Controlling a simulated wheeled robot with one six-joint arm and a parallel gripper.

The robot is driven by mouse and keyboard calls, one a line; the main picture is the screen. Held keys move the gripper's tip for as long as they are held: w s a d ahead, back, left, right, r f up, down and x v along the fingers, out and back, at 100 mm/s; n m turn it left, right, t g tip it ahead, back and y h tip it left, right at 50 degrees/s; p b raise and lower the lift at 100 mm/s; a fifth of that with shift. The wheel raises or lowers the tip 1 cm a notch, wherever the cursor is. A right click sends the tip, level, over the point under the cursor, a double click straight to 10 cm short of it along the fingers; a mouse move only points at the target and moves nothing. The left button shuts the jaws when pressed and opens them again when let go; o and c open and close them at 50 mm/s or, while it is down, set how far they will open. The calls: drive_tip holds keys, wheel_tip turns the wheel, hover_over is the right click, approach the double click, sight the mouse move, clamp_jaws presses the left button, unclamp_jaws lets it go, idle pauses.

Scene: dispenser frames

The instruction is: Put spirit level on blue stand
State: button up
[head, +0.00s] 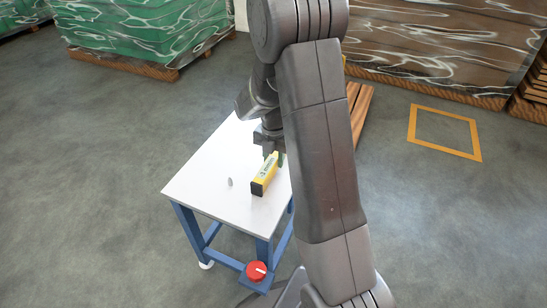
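The yellow spirit level (265,174) with a black end is over the white top of the blue-legged stand (209,183), its black end toward the camera. My gripper (270,153) points down at the level's far end. Its fingers are small and partly hidden by my arm and the level, so I cannot tell whether they are shut on it. I also cannot tell whether the level rests on the top or is held just above it. My arm hides the right part of the stand.
A small grey object (230,182) lies on the white top, left of the level. A red knob (256,271) sits low at the stand's front. Wrapped pallets (140,30) stand behind. A yellow square (444,132) marks the open floor at right.

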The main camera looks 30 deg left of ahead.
sight(273, 157)
drive_tip(key=shift+o, duration=1.4)
wheel_tip(273, 157, up, 12)
drive_tip(key=p, duration=0.3)
drive_tip(key=shift+r, duration=0.2)
